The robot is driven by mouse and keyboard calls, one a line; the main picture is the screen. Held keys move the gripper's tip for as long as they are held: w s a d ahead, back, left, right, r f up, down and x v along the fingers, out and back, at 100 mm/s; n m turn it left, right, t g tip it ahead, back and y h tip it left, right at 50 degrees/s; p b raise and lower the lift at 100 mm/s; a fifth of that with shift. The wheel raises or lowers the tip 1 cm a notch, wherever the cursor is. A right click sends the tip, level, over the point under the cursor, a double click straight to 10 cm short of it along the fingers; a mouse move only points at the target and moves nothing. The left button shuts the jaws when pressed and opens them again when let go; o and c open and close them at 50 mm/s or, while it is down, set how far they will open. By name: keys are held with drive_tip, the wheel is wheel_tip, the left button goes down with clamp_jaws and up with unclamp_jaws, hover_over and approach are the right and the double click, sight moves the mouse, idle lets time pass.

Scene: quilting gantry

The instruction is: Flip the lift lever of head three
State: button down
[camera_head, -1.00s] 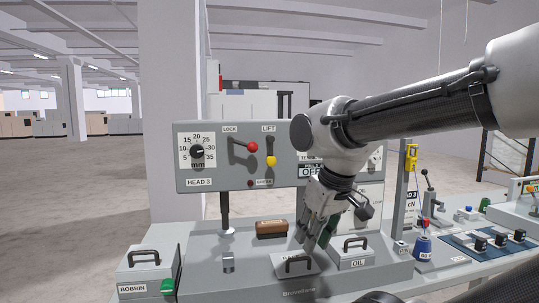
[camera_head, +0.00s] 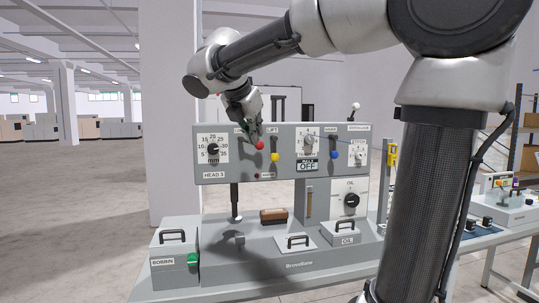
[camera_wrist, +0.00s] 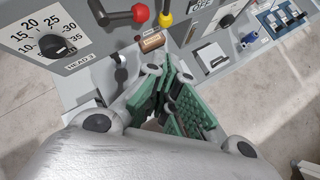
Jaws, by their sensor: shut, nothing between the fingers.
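The head three panel (camera_head: 225,167) is a grey upright box labelled HEAD 3. Its lift lever has a yellow knob (camera_head: 275,157) that hangs down below the LIFT label. It also shows at the top of the wrist view (camera_wrist: 165,19). Just left of it is the LOCK lever, whose red knob (camera_head: 260,145) points right; this knob shows in the wrist view too (camera_wrist: 140,12). My gripper (camera_head: 255,134) is in front of the panel's upper edge by the LOCK lever, partly hiding its label. In the wrist view its green-padded fingers (camera_wrist: 175,105) are closed and empty, apart from both knobs.
A dial (camera_head: 213,149) is left of the levers. An OFF display (camera_head: 307,167) and a blue-knobbed lever (camera_head: 334,155) are to the right. Open floor lies left.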

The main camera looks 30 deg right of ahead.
drive_tip(key=shift+d+n, duration=0.2)
drive_tip(key=shift+n, duration=1)
approach(273, 159)
drive_tip(key=shift+x, duration=3.05)
